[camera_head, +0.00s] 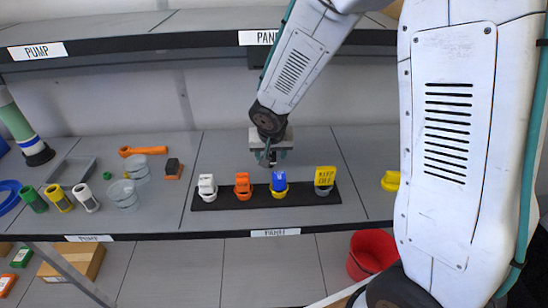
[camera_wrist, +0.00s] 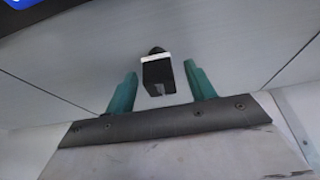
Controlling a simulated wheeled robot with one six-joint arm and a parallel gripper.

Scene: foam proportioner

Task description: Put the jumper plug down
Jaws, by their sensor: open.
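The jumper plug (camera_wrist: 157,76) is a small black block with a white band and a dark knob. In the wrist view it is on the grey shelf surface, between the two teal fingers of my gripper (camera_wrist: 161,70). The fingers are open, with a visible gap on each side of the plug. In the head view my gripper (camera_head: 268,156) is low over the shelf, behind the black strip of coloured pieces. The plug cannot be made out clearly there.
The black strip (camera_head: 220,202) holds white, orange, blue and yellow "KEEP OFF" pieces in front of my gripper. An orange-based block (camera_head: 173,170), clear cups (camera_head: 124,193) and an orange wrench (camera_head: 143,151) are to the left. A yellow piece (camera_head: 390,181) is right. An upper shelf overhangs.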

